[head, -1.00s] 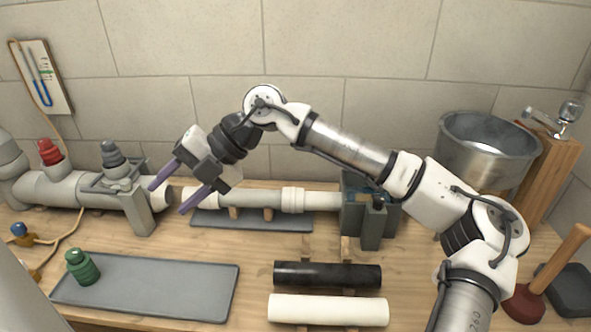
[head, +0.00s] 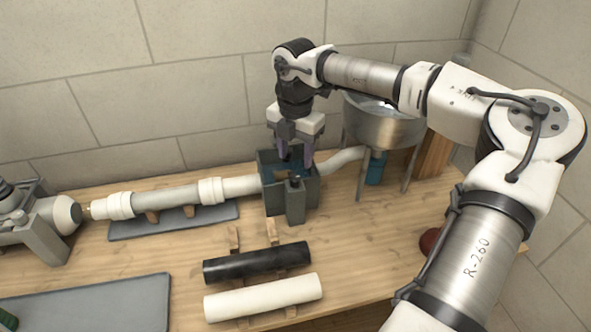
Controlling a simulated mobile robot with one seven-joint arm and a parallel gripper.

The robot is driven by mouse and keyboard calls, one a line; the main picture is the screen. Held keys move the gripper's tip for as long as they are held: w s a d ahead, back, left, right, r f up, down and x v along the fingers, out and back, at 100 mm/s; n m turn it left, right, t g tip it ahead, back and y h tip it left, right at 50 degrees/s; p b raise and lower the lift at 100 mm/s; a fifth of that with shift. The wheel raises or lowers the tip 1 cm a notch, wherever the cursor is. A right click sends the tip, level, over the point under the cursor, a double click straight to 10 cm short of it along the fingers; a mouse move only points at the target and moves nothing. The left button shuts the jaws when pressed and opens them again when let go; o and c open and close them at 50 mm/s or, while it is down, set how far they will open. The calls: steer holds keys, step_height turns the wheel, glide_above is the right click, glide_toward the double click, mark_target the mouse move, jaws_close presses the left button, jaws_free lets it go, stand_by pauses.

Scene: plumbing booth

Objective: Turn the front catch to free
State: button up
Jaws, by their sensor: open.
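A dark grey clamp box (head: 273,199) stands on the bench around the right end of the white pipe. A grey post rises at its front, with a small dark piece (head: 294,180) on top that looks like the front catch. Its turned position is too small to tell. My gripper (head: 296,163) points down over the box, open, with its purple fingers at the box's top opening, just behind the dark piece. I cannot tell whether the fingers touch anything. Something blue inside the box is partly hidden by the fingers.
The white pipe (head: 165,197) runs left over a grey mat (head: 160,228). A black pipe (head: 257,263) and a white pipe (head: 263,297) lie on wooden rests in front. A metal basin (head: 377,128) on legs stands close behind and right. A grey tray (head: 100,303) lies front left.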

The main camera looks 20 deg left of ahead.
mark_target(295, 177)
step_height(295, 177, down, 7)
steer(key=shift+p, duration=0.65)
steer(key=c, duration=1)
steer(key=n+b, duration=0.3)
steer(key=shift+f+n+b, duration=0.15)
steer(key=shift+n+b, duration=0.15)
steer(key=shift+n, duration=0.1)
steer(key=n+b, duration=0.2)
steer(key=n, duration=0.2)
steer(key=shift+n, duration=0.3)
steer(key=n+b, duration=0.2)
steer(key=n, duration=0.2)
steer(key=shift+a+r+n+b, duration=0.15)
steer(key=shift+n+b, duration=0.1)
steer(key=shift+n, duration=1.15)
steer(key=shift+d+r+n+b, duration=0.1)
steer(key=shift+n+b, duration=0.1)
steer(key=shift+n, duration=1.2)
